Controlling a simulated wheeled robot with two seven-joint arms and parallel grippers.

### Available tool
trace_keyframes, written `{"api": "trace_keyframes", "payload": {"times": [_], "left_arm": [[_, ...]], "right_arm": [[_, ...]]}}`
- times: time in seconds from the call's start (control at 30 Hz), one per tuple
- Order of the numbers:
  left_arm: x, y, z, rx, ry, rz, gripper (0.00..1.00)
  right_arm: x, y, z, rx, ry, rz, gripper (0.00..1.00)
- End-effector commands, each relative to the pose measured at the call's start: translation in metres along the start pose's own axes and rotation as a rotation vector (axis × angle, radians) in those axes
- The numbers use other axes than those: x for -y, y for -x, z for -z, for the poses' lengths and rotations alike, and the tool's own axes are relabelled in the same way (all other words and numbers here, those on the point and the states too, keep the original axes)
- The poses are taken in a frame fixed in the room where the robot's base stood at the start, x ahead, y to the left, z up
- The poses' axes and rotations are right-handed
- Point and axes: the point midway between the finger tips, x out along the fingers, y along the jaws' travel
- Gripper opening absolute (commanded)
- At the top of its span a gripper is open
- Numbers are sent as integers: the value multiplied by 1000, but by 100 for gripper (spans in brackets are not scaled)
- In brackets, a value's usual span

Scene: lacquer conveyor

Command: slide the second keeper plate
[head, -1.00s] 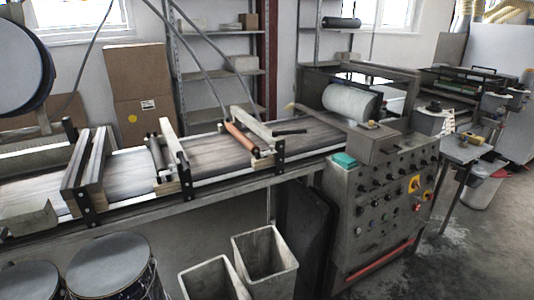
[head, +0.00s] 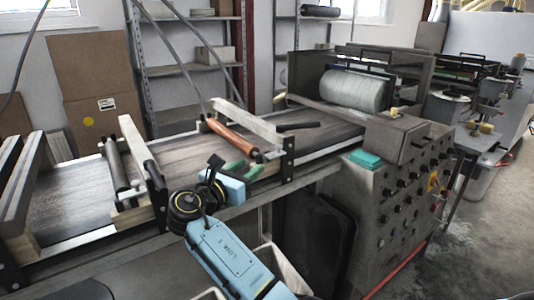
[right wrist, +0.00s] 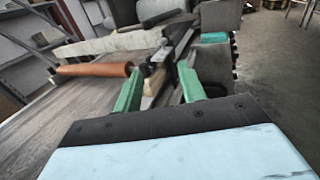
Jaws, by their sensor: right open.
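The orange roller (head: 232,135) lies beside a pale crossbeam (head: 250,126) over the conveyor; it also shows in the right wrist view (right wrist: 95,69). A black end bracket (head: 288,160) stands at the beam's near end, on the conveyor's front rail. I cannot clearly tell the second keeper plate from the dark fittings at the roller's near end (right wrist: 146,70). My right gripper (head: 243,168) is in front of that end, its green fingers apart. In the right wrist view the open fingers (right wrist: 160,90) frame the wooden block and fittings, with nothing visibly held. My left gripper is out of view.
A second crossbeam (head: 144,165) with a dark roller (head: 116,165) stands left of my right arm. The control cabinet (head: 385,195), with a teal item (head: 365,159) on top, stands close on the right. The conveyor belt (head: 75,205) is bare between the crossbeams.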

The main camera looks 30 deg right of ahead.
Motion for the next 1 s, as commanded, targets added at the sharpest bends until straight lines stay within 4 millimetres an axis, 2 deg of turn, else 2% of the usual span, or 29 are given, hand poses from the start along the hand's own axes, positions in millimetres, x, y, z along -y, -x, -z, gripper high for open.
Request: {"api": "trace_keyframes", "payload": {"times": [0.53,0.73,1.0], "left_arm": [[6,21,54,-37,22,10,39],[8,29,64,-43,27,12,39],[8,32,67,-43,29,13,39]], "right_arm": [[0,-105,3,-2,2,1,41],[0,-124,2,-2,2,-1,41],[0,-128,2,-3,1,-1,41]]}}
